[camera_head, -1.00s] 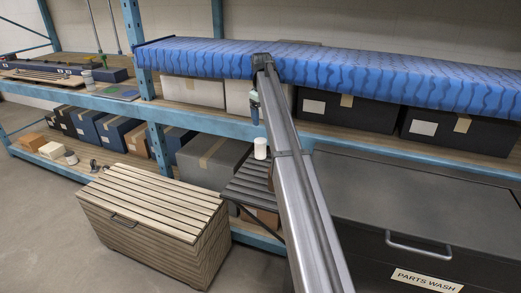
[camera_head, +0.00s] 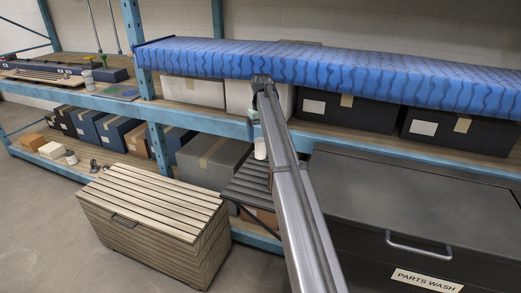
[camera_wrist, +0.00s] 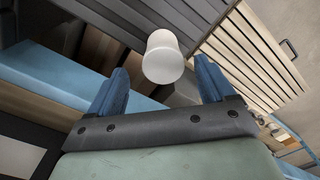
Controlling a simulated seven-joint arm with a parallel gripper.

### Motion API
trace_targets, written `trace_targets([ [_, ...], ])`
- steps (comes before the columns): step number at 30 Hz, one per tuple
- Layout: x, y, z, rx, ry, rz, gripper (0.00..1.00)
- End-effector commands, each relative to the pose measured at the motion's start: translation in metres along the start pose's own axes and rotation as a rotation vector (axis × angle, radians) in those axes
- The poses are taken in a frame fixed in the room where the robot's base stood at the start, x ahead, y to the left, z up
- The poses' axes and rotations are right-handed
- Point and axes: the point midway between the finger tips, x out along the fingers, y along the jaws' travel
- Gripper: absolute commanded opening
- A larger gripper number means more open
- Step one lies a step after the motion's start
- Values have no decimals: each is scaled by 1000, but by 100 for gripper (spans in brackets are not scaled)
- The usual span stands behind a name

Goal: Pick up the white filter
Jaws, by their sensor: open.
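The white filter (camera_head: 260,148) is a small white cylinder. In the head view it stands on a dark slatted surface (camera_head: 246,186), just left of my arm, which partly covers it. In the wrist view the white filter (camera_wrist: 163,57) lies ahead of my gripper (camera_wrist: 164,82), roughly centred between the two blue fingertips. The fingers are open and wide apart. I cannot tell whether the filter's near end reaches between the tips; no finger appears to touch it. In the head view the gripper itself is mostly hidden behind the arm.
A blue shelf beam (camera_head: 210,119) runs just above and behind the filter. A slatted chest (camera_head: 150,215) stands to the left, and a dark parts-wash bin (camera_head: 420,220) to the right. A blue-covered slab (camera_head: 330,65) lies above. A grey box (camera_head: 212,163) sits behind the chest.

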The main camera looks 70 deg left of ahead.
Motion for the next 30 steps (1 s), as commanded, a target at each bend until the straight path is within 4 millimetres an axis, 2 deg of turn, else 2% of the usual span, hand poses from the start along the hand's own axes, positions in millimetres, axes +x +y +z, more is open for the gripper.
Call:
trace_targets([
  [3, 13, 0, 0, 0, 1, 0, 82],
  [11, 28, -2, 0, -1, 0, 0, 82],
  [21, 67, -4, 0, -1, 0, 0, 82],
  [28, 68, -4, -1, -1, 1, 0, 82],
  [30, 68, -4, -1, -1, 1, 0, 77],
])
